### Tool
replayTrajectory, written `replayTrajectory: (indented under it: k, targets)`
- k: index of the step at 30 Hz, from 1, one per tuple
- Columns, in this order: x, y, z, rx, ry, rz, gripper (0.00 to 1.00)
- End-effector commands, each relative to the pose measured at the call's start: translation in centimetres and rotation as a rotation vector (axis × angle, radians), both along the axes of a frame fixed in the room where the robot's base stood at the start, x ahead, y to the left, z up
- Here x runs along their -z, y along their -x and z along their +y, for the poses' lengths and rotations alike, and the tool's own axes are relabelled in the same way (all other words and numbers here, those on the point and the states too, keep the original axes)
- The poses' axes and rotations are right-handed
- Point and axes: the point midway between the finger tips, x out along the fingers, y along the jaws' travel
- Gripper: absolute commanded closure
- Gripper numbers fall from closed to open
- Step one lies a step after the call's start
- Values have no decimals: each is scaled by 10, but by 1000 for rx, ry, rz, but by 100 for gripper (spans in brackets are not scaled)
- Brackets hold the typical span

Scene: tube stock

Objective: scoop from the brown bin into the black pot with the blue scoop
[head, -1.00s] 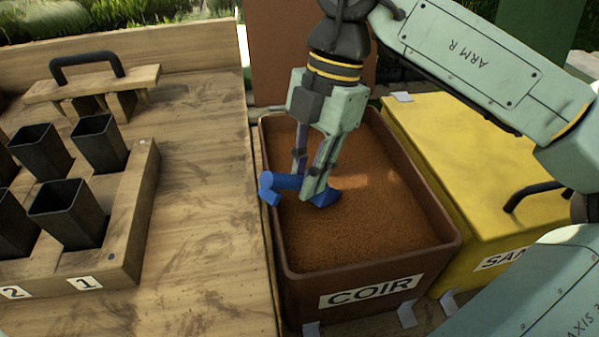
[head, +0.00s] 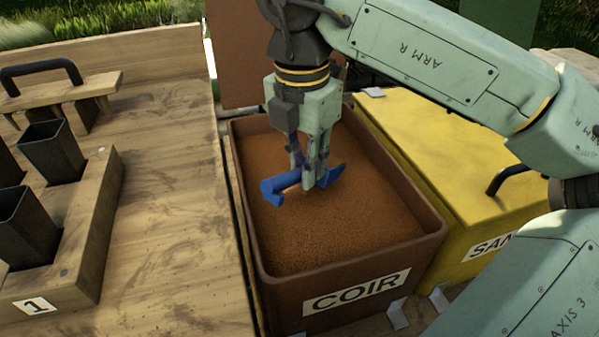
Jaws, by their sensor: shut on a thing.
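The brown bin (head: 430,238), labelled COIR, stands open in the middle of the head view, filled with brown granular material (head: 340,220). My gripper (head: 309,180) is over the bin, pointing down, shut on the blue scoop (head: 281,186). The scoop lies across the fingers, with one end to the left and a pointed end to the right. I cannot tell whether it touches the material or holds any. Black square pots stand in a wooden rack at left: one at the back (head: 52,152) and one nearer (head: 26,228), cut off by the picture edge.
A yellow bin (head: 420,130) with a closed lid and black handle stands right of the brown bin. A wooden tamper-like block with a black handle (head: 60,88) lies behind the pots. The wooden bench top (head: 175,200) between rack and bin is clear.

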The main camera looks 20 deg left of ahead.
Motion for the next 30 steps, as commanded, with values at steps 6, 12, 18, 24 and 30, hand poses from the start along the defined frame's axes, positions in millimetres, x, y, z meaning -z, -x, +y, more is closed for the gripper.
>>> replayTrajectory:
  k: [6, 12, 18, 24, 30]
  targets:
    - [-2, -3, -1, 0, 54, -130, 100]
    - [-20, 2, 1, 0, 57, -146, 100]
    - [-33, 6, 3, 0, 67, -167, 100]
    - [-46, 11, 5, 0, 75, -190, 100]
    - [-59, 16, 6, 0, 85, -212, 100]
